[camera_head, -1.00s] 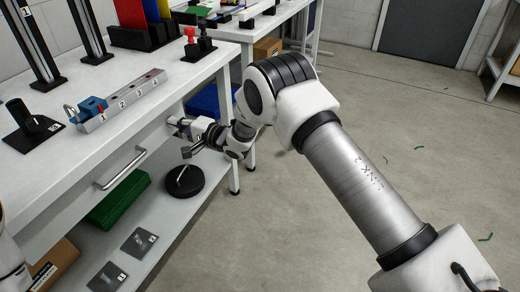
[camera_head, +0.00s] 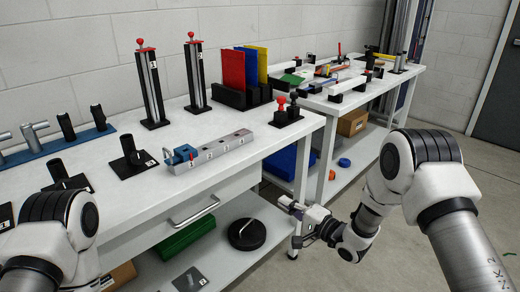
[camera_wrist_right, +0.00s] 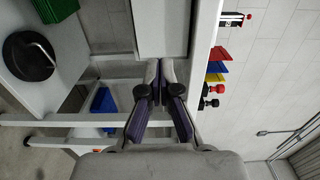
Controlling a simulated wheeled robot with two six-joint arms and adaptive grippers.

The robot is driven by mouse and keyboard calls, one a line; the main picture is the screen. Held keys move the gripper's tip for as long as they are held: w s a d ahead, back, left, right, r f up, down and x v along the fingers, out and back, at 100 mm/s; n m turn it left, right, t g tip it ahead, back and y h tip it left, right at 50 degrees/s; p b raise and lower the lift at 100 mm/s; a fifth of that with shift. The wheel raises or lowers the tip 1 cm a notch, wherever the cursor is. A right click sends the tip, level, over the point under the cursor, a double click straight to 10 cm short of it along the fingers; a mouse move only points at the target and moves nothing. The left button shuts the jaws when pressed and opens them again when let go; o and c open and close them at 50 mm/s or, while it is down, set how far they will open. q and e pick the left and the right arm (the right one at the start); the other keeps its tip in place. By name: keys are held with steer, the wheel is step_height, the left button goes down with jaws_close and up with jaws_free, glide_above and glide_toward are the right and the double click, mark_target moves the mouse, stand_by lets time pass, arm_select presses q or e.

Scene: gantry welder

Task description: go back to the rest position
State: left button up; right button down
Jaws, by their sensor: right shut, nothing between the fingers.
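My right gripper (camera_head: 284,202) is shut and empty, in front of the near workbench and below its top, close to the bench's right front leg. In the right wrist view its two fingers (camera_wrist_right: 160,68) meet with nothing between them. My left arm (camera_head: 50,235) shows at the lower left of the head view, with its gripper out of the picture. The near workbench (camera_head: 245,165) has a closed-looking drawer with a metal handle (camera_head: 192,212), left of my right gripper and apart from it.
A numbered grey block (camera_head: 222,148), red-topped posts (camera_head: 152,90) and coloured panels (camera_head: 233,69) stand on the bench. A black round base (camera_head: 247,234) and green box (camera_head: 187,237) lie on the lower shelf. Open floor (camera_head: 330,268) lies right of the bench.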

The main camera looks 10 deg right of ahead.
steer(key=s+f+m+g+h, duration=0.25)
steer(key=s+f, duration=0.65)
steer(key=f, duration=0.5)
steer(key=s+d+f+n+g+h, duration=0.2)
steer(key=s+f+g, duration=0.15)
steer(key=s, duration=0.45)
steer(key=s+d+f+n+g+h, duration=0.2)
steer(key=s+d+f, duration=0.15)
steer(key=s, duration=0.35)
steer(key=s+d+f+n+g+h, duration=0.1)
steer(key=s+d+f+g+h, duration=0.2)
steer(key=s, duration=0.5)
steer(key=s+d+n+g+h, duration=0.25)
steer(key=s+n, duration=0.35)
steer(key=s, duration=0.4)
step_height(320, 180, up, 15)
steer(key=a+n+y+p, duration=0.1)
steer(key=p, duration=1.5)
steer(key=shift+g, duration=0.35)
steer(key=shift+w+n, duration=0.15)
steer(key=shift+n, duration=0.1)
